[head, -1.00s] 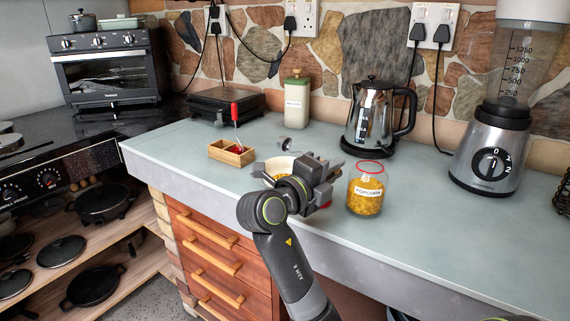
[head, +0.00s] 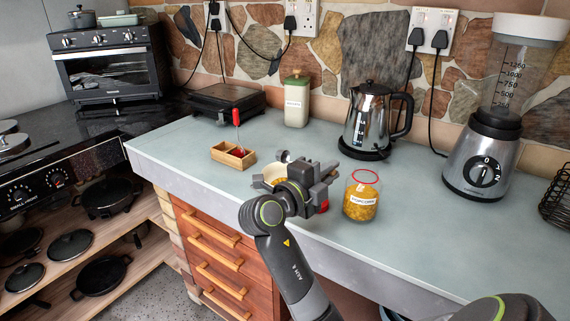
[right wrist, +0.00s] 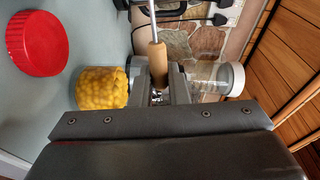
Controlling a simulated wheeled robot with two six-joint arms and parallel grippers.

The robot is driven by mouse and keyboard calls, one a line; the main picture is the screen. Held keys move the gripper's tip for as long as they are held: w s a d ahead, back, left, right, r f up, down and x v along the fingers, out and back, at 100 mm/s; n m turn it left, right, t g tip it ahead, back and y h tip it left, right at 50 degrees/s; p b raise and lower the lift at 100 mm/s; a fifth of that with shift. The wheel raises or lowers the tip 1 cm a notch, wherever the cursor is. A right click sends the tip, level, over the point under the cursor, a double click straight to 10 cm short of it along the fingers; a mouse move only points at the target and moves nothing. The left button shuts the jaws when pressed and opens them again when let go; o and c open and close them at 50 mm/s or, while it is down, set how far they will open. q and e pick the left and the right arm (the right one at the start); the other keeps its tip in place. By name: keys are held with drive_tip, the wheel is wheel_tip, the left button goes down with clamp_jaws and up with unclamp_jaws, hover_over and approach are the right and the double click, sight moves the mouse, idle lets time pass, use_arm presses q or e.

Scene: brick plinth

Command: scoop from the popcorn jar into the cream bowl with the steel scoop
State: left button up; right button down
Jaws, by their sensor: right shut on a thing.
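My right gripper (head: 322,182) is shut on the wooden handle of the steel scoop (right wrist: 157,65) in the right wrist view. The scoop's steel shaft runs out of the top of that view. In the head view its small grey head (head: 283,156) shows just above the far rim of the cream bowl (head: 259,182). The bowl is partly hidden behind my gripper, and some yellow shows inside. The popcorn jar (head: 361,200), clear with a red ring at its mouth, stands right of the gripper with yellow kernels in it; it also shows in the wrist view (right wrist: 100,88). My left gripper is out of view.
A red lid (right wrist: 37,43) lies on the counter near the jar. A wooden box (head: 233,156) with a red-handled tool stands left of the bowl.

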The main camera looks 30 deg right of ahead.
drive_tip(key=shift+r+n+p, duration=0.3)
drive_tip(key=shift+r+p, duration=0.25)
drive_tip(key=shift+p, duration=0.25)
drive_tip(key=r+n+p, duration=0.1)
drive_tip(key=p, duration=0.2)
drive_tip(key=r+p, duration=0.1)
drive_tip(key=p, duration=0.2)
drive_tip(key=shift+w+n, duration=0.2)
drive_tip(key=shift+n, duration=0.2)
drive_tip(key=w+a+r+n, duration=0.1)
drive_tip(key=w+r+n, duration=0.1)
drive_tip(key=w+n, duration=0.2)
drive_tip(key=w+a+r+n+p, duration=0.1)
drive_tip(key=w+r+n, duration=0.1)
drive_tip(key=w+n, duration=0.2)
drive_tip(key=w+a+r+n+p, duration=0.1)
drive_tip(key=w+r+n, duration=0.1)
drive_tip(key=w+n, duration=0.2)
drive_tip(key=shift+w+r+n+t, duration=0.35)
drive_tip(key=shift+w+n+t, duration=0.05)
drive_tip(key=shift+n, duration=0.1)
drive_tip(key=shift+w+a+n, duration=0.3)
drive_tip(key=shift+w+n, duration=0.5)
drive_tip(key=shift+w, duration=0.15)
